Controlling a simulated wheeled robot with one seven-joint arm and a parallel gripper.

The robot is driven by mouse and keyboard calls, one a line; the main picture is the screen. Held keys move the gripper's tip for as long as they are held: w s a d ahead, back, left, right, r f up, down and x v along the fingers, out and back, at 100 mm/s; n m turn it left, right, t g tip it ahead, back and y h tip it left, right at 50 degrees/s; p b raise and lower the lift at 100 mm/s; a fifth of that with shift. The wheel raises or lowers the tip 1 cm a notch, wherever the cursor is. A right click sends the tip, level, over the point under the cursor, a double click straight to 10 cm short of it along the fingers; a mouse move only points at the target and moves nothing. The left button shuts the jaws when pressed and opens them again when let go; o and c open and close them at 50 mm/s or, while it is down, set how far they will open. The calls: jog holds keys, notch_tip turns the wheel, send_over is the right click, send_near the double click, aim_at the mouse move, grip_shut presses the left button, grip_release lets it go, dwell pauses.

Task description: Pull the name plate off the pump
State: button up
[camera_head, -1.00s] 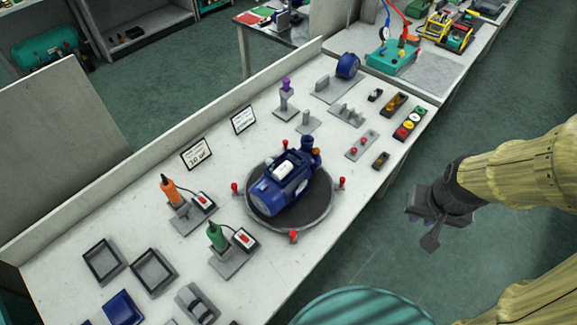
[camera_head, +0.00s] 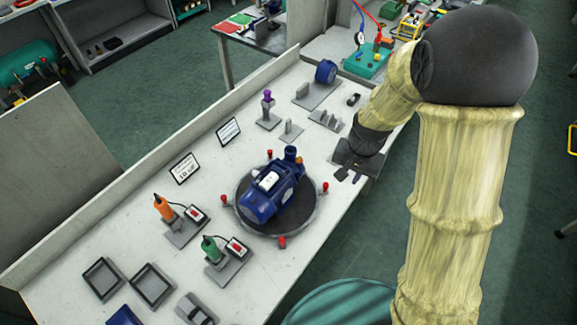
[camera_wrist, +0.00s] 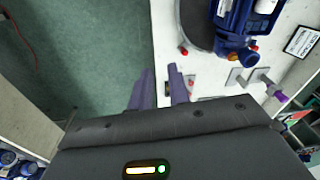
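The blue pump (camera_head: 284,197) lies on a round dark turntable (camera_head: 243,213) with red knobs around its rim. A small white piece (camera_head: 269,180) shows on top of the pump; I cannot tell for sure whether it is the name plate. The pump (camera_wrist: 236,28) is partly in the wrist view, at the top right, cut off by the frame. My gripper (camera_head: 352,178) is to the right of the pump, apart from it, near the bench's right edge. In the wrist view, my gripper's two fingers (camera_wrist: 161,88) stand apart with nothing seen between them.
An orange-handled tool (camera_head: 163,207) and a green-handled tool (camera_head: 211,249) stand left of the turntable. A purple-topped post (camera_head: 267,110) and grey holders stand behind it. Two signs (camera_head: 184,168) lean near the back wall. Empty trays (camera_head: 102,278) lie at the front left.

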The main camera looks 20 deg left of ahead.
jog(key=a+f+p, duration=0.2)
jog(key=a+f, duration=0.1)
jog(key=a, duration=0.2)
jog(key=w+a+f+m+p, duration=0.1)
jog(key=a+f+p, duration=0.1)
jog(key=a, duration=0.4)
jog(key=a+f+m+g+p, duration=0.1)
jog(key=a+f+p, duration=0.1)
jog(key=a, duration=0.4)
jog(key=shift+w+a+f+h, duration=0.1)
jog(key=shift+w+f+h, duration=0.25)
jog(key=shift+f, duration=0.45)
jog(key=shift+a+f, duration=0.1)
jog(key=shift+f, duration=0.05)
jog(key=shift+f, duration=0.2)
